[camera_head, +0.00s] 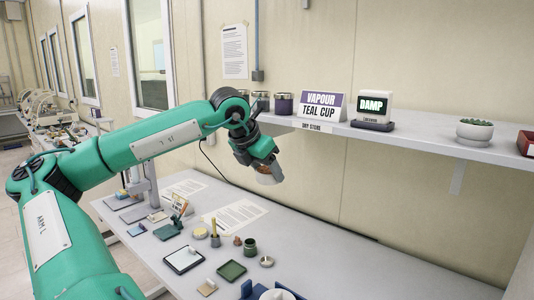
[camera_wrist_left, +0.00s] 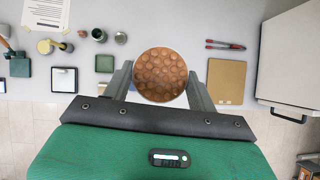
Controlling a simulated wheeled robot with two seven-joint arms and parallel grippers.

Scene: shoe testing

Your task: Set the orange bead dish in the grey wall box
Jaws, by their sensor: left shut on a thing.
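My left gripper (camera_head: 256,160) is shut on the orange bead dish (camera_head: 268,177), high above the bench and in front of the wall below the shelf. In the left wrist view the dish (camera_wrist_left: 160,74) is a round pale-rimmed dish full of orange-brown beads, held between the two fingers. It looks roughly level. A pale grey box (camera_wrist_left: 291,55) with a dark handle stands at the right of the left wrist view; I cannot tell whether it is the grey wall box. No wall box is clear in the head view. My right gripper is not in view.
The shelf (camera_head: 450,145) carries dark jars (camera_head: 284,103), a purple-and-white sign (camera_head: 322,105), a DAMP display (camera_head: 374,108) and a potted plant (camera_head: 474,130). Small dishes, trays and papers crowd the bench's left and middle.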

